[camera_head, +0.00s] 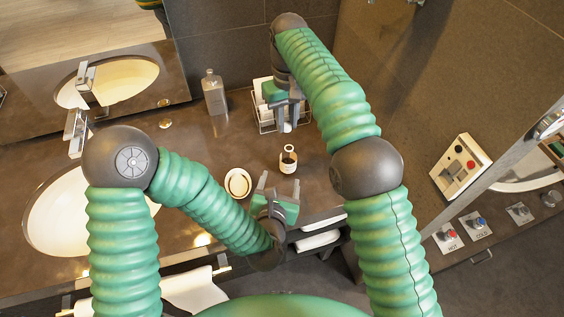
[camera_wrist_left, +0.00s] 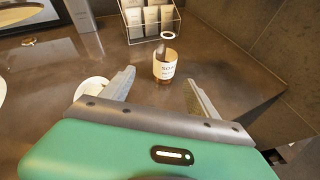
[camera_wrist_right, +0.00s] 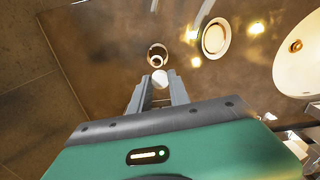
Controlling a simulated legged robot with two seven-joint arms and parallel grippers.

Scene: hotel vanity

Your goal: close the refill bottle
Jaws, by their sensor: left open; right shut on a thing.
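The refill bottle (camera_head: 288,160) is a small amber bottle with a pale label and a light ring at its open top. It stands upright on the dark counter, also seen in the left wrist view (camera_wrist_left: 165,70) and the right wrist view (camera_wrist_right: 157,58). My left gripper (camera_head: 279,187) is open and empty on the near side of the bottle; its fingers point toward it, apart from it. My right gripper (camera_head: 284,122) is shut on a round white cap (camera_wrist_right: 160,77), held apart from the bottle on its far side, near the rack.
A wire rack (camera_head: 262,118) with packets stands behind my right gripper. A grey dispenser (camera_head: 214,95) stands at the back. A round white dish (camera_head: 238,183) lies left of the bottle, with a basin (camera_head: 62,215) farther left.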

